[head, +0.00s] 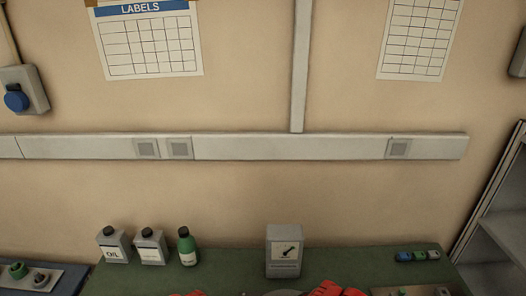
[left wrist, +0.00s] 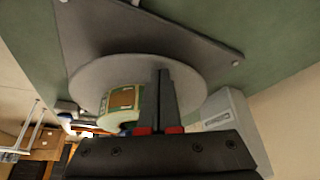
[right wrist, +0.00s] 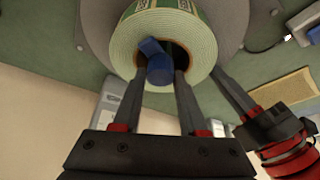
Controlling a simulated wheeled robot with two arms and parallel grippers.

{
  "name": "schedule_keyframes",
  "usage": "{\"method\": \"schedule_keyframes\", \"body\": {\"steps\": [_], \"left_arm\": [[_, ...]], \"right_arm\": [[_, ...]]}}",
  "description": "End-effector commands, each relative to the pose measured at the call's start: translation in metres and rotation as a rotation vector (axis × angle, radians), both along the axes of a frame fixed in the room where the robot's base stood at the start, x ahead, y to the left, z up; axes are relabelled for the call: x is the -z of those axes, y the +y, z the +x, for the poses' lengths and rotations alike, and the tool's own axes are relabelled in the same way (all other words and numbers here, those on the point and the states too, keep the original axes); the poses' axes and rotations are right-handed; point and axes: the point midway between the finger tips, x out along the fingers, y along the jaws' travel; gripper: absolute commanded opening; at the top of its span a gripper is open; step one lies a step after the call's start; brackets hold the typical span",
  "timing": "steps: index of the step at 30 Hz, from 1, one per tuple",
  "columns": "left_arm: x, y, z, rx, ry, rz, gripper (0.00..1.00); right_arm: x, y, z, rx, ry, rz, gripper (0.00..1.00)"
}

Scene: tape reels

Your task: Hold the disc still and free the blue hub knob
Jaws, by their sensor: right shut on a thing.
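The blue hub knob (right wrist: 157,66) sticks out of the core of a pale tape roll (right wrist: 196,38) with a green label in the right wrist view. My right gripper (right wrist: 159,75) has one finger on each side of the knob and is shut on it. The grey disc (left wrist: 190,85) behind the roll (left wrist: 122,100) stands on a dark plate in the left wrist view. My left gripper (left wrist: 160,75) is at the disc's edge, its fingers close together; I cannot tell whether the rim is between them. The head view cuts off the disc and knob.
Small coloured items (head: 418,256) lie at the right. A shelf rack (head: 495,225) stands beyond.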

Motion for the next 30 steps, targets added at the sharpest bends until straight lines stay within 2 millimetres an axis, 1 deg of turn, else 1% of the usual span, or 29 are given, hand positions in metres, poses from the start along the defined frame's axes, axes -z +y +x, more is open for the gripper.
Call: {"method": "schedule_keyframes", "body": {"steps": [1,11,15,19,21,24,30], "left_arm": [[0.0050,0.0052,-0.0014,-0.007,0.009,0.013,0.00],[0.0052,0.0059,-0.0010,-0.009,0.010,0.014,0.00],[0.0052,0.0059,-0.0010,-0.009,0.010,0.014,0.00],[0.0054,0.0057,-0.0011,-0.009,0.009,0.013,0.00],[0.0055,0.0056,-0.0011,-0.009,0.009,0.013,0.00],[0.0056,0.0054,-0.0013,-0.009,0.010,0.013,0.00],[0.0060,0.0051,-0.0017,-0.009,0.011,0.012,0.00]], "right_arm": [[0.0011,-0.0055,0.0019,-0.060,0.001,-0.006,0.00],[0.0011,-0.0038,0.0021,-0.607,0.005,-0.002,0.00],[0.0014,-0.0033,0.0016,-0.870,0.008,-0.006,0.00],[0.0010,-0.0016,0.0010,-1.097,0.008,-0.005,0.00],[0.0018,-0.0017,0.0001,-1.179,0.010,-0.002,0.00],[0.0021,-0.0013,-0.0010,-1.243,0.008,-0.002,0.00],[0.0028,-0.0008,-0.0025,-1.256,0.008,0.000,0.00]]}}
